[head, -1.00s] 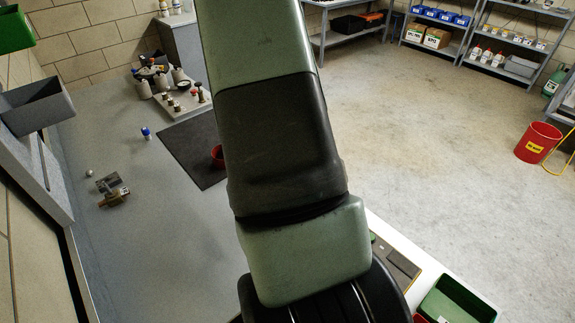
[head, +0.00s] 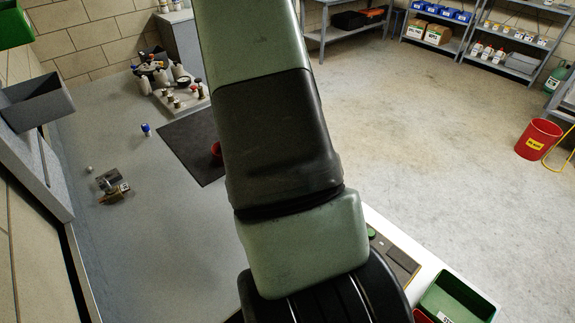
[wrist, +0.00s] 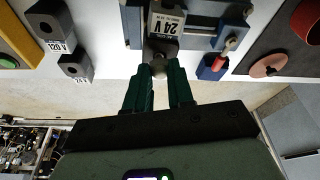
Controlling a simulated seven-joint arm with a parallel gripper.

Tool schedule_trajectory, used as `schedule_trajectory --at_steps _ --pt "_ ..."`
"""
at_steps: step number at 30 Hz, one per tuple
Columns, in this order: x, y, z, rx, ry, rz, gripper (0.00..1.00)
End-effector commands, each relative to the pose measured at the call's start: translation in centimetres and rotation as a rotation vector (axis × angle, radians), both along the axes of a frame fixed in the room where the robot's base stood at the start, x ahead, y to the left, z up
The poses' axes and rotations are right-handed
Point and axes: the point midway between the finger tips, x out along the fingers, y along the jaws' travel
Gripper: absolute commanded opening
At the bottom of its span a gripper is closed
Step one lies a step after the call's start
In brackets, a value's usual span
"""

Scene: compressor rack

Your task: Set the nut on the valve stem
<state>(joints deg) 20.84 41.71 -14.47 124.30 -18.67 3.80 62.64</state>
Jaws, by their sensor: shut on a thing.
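In the wrist view my gripper (wrist: 160,78) has teal fingers closed around a small grey rounded piece (wrist: 158,69), which looks like the nut. Just beyond the fingertips is a dark fitting below a grey block marked 24 V (wrist: 167,22), set on a blue-grey fixture (wrist: 202,38). The valve stem is not clearly seen; the fingers, the piece and the block cover that spot. I cannot tell whether the nut touches the stem. In the head view my arm hides the gripper and the work.
Two loose grey blocks with holes (wrist: 75,68) lie left of the gripper. A red-and-blue part (wrist: 213,66) and a reddish disc (wrist: 267,66) are to the right. In the head view a green bin (head: 455,302) is at lower right, and a dark mat (head: 190,150) lies left of my arm.

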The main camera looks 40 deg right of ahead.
Motion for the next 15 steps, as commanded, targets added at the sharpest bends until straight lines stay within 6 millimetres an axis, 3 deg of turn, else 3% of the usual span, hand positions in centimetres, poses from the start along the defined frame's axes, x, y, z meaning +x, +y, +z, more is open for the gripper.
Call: schedule_trajectory --at_steps 14,15 --pt "0.0 -0.01 -0.38 0.0 0.0 -0.001 0.0" --pt "0.0 -0.01 -0.38 0.0 0.0 -0.001 0.28"
